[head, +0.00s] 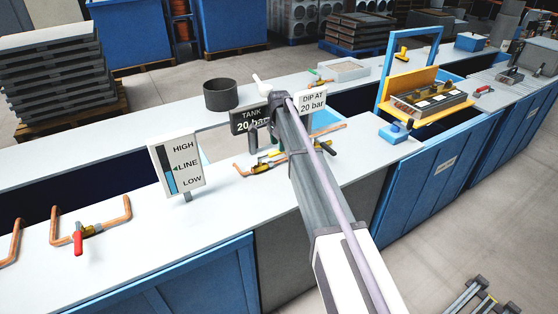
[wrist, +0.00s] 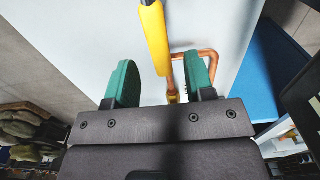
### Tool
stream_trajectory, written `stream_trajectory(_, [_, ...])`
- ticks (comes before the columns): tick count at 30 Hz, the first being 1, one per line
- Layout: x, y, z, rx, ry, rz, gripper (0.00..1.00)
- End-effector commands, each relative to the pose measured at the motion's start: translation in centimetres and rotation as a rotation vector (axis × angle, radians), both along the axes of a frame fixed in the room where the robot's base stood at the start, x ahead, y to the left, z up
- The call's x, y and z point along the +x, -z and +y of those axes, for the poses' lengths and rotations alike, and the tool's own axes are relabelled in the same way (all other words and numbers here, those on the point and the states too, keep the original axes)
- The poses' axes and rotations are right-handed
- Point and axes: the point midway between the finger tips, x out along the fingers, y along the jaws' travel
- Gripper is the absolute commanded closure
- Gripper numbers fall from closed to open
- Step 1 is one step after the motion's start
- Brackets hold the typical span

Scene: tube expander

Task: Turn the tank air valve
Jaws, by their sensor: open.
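A valve with a yellow handle (head: 262,167) and copper pipe sits on the pale bench top, near the black "TANK 20 bar" sign (head: 250,119). I take it for the tank air valve. In the wrist view, its yellow handle (wrist: 155,38) runs from the top edge down between my fingers, with a copper pipe (wrist: 210,58) bending behind the right finger. My gripper (wrist: 160,72) is open, its green pads on either side of the handle with gaps to both. In the head view, my arm and gripper partly cover the sign and the valve area.
A "DIP AT 20 bar" sign (head: 312,102) stands close to my arm. A level sign (head: 178,166) and a red-handled valve (head: 78,242) are on the bench to the left. A dark round pot (head: 220,94) stands behind. The bench top between the valves is mostly clear.

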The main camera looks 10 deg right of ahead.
Motion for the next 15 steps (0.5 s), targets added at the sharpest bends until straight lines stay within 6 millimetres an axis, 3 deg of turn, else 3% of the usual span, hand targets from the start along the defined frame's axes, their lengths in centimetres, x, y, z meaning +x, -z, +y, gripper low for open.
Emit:
stream_trajectory(1, [-0.01, 2.06, 0.0, 0.0, 0.0, 0.0, 0.51])
stream_trajectory(3, [-0.01, 2.76, 0.0, 0.0, 0.0, 0.0, 0.51])
stream_trajectory(12, [-0.01, 2.7, 0.0, 0.0, -0.001, 0.0, 0.51])
stream_trajectory(15, [-0.01, 2.7, 0.0, 0.0, -0.001, 0.0, 0.6])
